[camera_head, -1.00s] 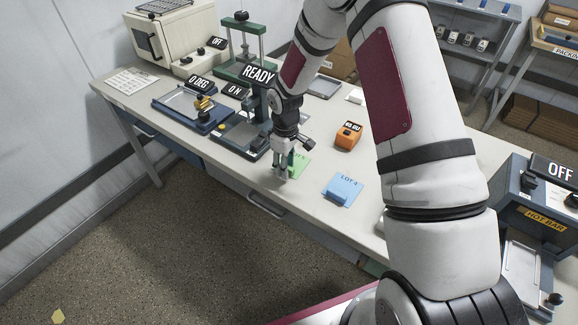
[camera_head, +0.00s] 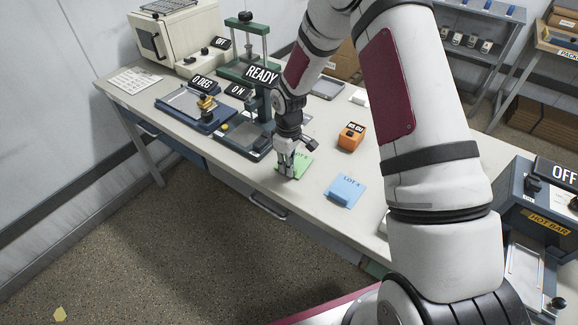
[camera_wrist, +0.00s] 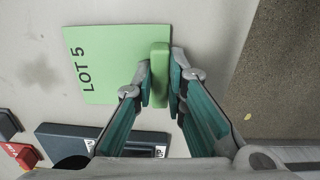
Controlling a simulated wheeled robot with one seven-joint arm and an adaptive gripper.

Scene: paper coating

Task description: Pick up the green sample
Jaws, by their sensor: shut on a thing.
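The green sample is a flat green sheet marked "LOT 5" (camera_wrist: 100,62) with a raised green grip bar (camera_wrist: 159,72) along one edge, seen in the wrist view. In the head view the green sample (camera_head: 301,160) lies near the front edge of the table, partly hidden by my gripper. My gripper (camera_head: 286,172) points down at the sample's front edge. In the wrist view my gripper (camera_wrist: 161,82) has its two teal-padded fingers on either side of the bar, closed against it. The sheet appears to lie on the table top.
A blue "LOT 4" sample (camera_head: 345,190) lies to the right. An orange device (camera_head: 350,136) stands behind it. A dark press (camera_head: 250,125) stands just left of my gripper. The table (camera_head: 235,172) drops off close in front.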

